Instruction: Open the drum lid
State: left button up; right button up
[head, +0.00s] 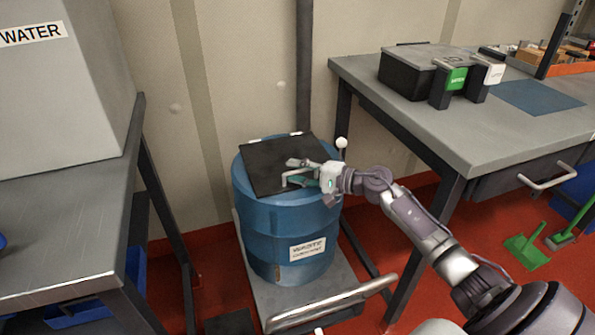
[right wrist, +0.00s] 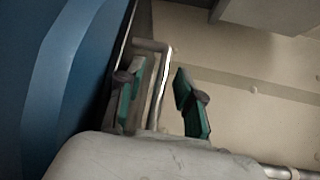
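The blue waste drum (head: 285,235) stands on a grey cart between the two tables. Its black square lid (head: 270,160) lies flat and closed on top. A light metal handle (head: 284,181) is at the lid's front edge. My right gripper (head: 303,173) reaches in from the right at this handle. In the right wrist view my gripper's green-padded fingers (right wrist: 160,100) are apart, with the handle bar (right wrist: 157,85) between them. There is a gap between the bar and the right finger; contact with the left finger cannot be told. My left gripper is not in view.
The cart (head: 300,295) has a push bar at the front. A right table (head: 455,125) carries a black case (head: 425,70) and a blue mat (head: 538,97). A left table (head: 65,235) holds a grey water container (head: 60,90). A wall is close behind the drum.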

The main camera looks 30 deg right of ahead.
jog(key=shift+c, duration=0.3)
grip_shut()
jog(key=shift+r, duration=0.1)
